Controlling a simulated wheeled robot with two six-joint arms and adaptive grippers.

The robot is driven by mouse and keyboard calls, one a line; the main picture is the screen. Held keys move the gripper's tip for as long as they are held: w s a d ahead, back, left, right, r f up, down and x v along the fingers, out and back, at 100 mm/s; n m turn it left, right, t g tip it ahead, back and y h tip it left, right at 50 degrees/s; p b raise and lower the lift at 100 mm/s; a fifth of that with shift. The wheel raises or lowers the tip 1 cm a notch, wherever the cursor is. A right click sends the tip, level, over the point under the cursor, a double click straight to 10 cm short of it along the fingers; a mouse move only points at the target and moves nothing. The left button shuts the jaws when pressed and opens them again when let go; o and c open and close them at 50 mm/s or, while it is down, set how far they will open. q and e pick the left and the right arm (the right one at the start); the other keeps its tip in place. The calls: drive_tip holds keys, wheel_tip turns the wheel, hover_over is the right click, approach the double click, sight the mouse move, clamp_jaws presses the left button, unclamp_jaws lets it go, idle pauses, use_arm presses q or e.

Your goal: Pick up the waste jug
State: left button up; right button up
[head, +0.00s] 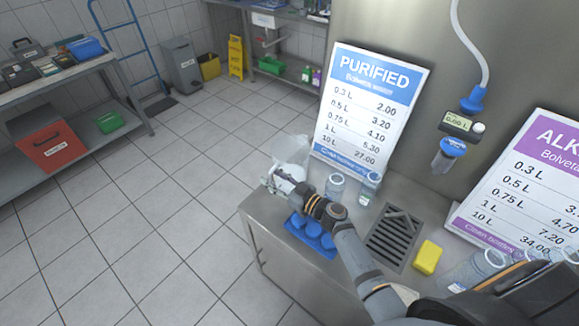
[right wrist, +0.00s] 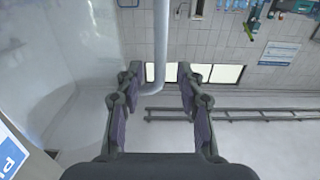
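A translucent, whitish jug (head: 292,150), which I take to be the waste jug, stands at the far left end of the steel counter beside the PURIFIED sign. Its lower part is partly hidden by my right gripper (head: 280,181), which reaches over the counter to it. In the right wrist view, the fingers of my right gripper (right wrist: 160,92) are spread apart with nothing between them. A large, pale, see-through surface (right wrist: 65,75), likely the jug, fills the left side of that view, beside the fingers. I cannot tell whether it touches them. My left gripper is not in view.
The steel counter (head: 262,213) holds blue caps (head: 313,235), clear bottles (head: 335,186), a drain grate (head: 395,235) and a yellow sponge (head: 428,257). The PURIFIED sign (head: 368,105) stands behind. A dispenser nozzle (head: 450,150) hangs at the right. Tiled floor left of the counter is clear.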

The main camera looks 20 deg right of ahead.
drive_tip(key=shift+c, duration=0.4)
clamp_jaws()
drive_tip(key=shift+r, duration=0.1)
